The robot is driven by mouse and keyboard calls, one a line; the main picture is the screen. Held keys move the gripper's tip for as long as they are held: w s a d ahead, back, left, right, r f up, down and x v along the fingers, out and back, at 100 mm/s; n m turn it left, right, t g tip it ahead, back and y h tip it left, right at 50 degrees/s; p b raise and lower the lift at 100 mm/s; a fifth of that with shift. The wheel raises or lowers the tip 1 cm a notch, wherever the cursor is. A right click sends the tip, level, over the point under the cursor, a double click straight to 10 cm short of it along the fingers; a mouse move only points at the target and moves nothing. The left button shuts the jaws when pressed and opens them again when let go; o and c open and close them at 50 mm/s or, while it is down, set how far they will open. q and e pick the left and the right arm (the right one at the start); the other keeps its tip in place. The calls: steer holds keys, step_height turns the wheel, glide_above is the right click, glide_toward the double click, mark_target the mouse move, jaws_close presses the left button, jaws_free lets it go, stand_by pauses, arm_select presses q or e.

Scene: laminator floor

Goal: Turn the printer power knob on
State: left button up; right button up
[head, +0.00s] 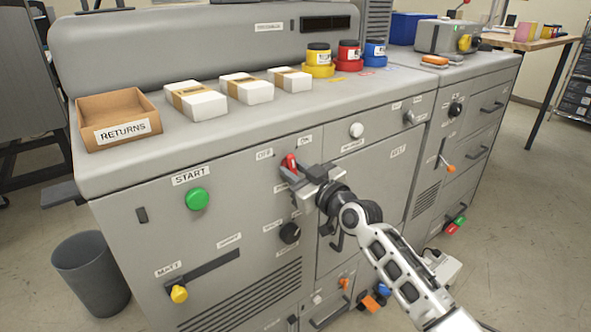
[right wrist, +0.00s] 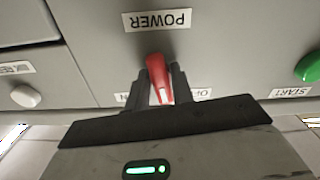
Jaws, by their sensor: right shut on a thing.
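The red power knob (head: 290,162) sits on the grey printer's front panel (head: 240,190), between the OFF label (head: 264,154) and the ON label (head: 304,141) in the head view. My right gripper (head: 292,173) is at the knob, its fingers on either side of it. In the right wrist view, the red knob (right wrist: 158,77) stands between the two dark fingers (right wrist: 161,90), with the upside-down POWER label (right wrist: 157,19) above. The fingers partly cover the OFF and ON labels there. The gripper is shut on the knob. My left gripper is not in view.
A green START button (head: 197,199), a black knob (head: 289,233) and a yellow slider handle (head: 179,294) are on the same panel. A RETURNS tray (head: 127,118), white packs (head: 197,101) and ink jars (head: 318,60) stand on top. A grey bin (head: 91,277) is at left.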

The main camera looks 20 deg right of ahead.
steer(key=m+p, duration=0.1)
steer(key=m, duration=0.4)
steer(key=shift+a+m, duration=0.1)
steer(key=shift+m, duration=0.2)
steer(key=m, duration=0.5)
steer(key=shift+p, duration=0.3)
steer(key=o, duration=0.9)
steer(key=shift+o, duration=0.2)
steer(key=shift+s, duration=0.1)
steer(key=v, duration=1.5)
steer(key=shift+s+b, duration=0.3)
steer(key=shift+s, duration=0.1)
